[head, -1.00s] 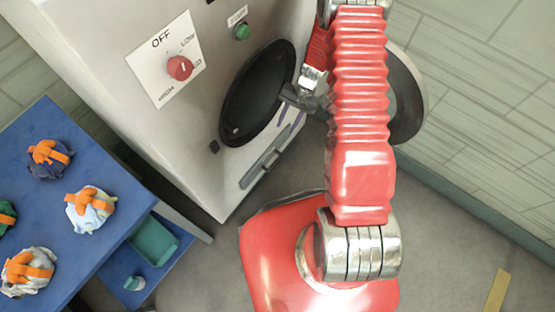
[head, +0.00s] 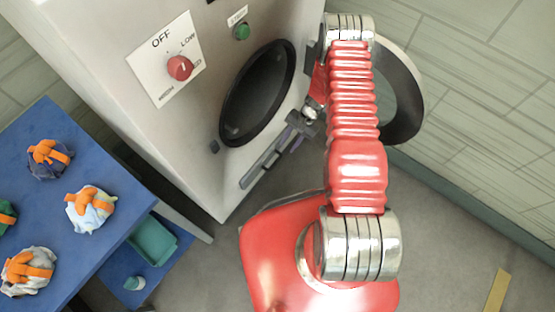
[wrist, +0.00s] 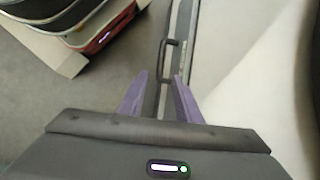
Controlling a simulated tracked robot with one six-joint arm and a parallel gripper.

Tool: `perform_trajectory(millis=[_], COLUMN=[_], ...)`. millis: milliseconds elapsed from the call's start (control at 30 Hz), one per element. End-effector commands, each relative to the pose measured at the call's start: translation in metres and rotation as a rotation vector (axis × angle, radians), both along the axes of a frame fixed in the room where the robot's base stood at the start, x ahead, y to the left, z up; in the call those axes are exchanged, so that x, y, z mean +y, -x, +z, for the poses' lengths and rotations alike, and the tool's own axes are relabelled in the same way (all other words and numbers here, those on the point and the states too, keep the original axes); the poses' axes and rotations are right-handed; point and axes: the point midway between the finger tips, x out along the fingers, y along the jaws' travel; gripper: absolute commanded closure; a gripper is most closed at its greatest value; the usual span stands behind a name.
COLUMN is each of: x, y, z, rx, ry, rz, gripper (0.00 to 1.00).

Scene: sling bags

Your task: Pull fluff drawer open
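The fluff drawer (head: 262,166) is a narrow grey front low on the white machine, below the round opening, and it looks shut. In the wrist view, the drawer front (wrist: 184,35) runs up the picture with a dark bar handle (wrist: 171,43) standing out from it. My gripper (wrist: 160,74) is open, its two purple fingers apart. The near end of the handle appears between the fingertips; I cannot tell whether they touch it. In the head view, my gripper (head: 292,130) is beside the upper right end of the drawer, partly hidden by my arm.
The machine's round door (head: 408,100) hangs open at right, behind my arm. A red knob (head: 180,68) and green button (head: 242,32) are on the machine's front. A blue table (head: 100,160) with several orange-strapped bundles stands at left. Open floor (head: 450,230) lies at right.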

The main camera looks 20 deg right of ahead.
Motion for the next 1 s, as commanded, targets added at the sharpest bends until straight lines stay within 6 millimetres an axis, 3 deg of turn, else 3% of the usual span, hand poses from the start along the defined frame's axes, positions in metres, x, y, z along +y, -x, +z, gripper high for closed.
perform_trajectory(millis=[367,1000], x=[0.009,0.043], y=[0.003,0.009], z=[-0.019,-0.093], rx=[0.003,0.003], ry=[-0.002,0.0], rz=[0.0,0.001], gripper=[0.69,0.69])
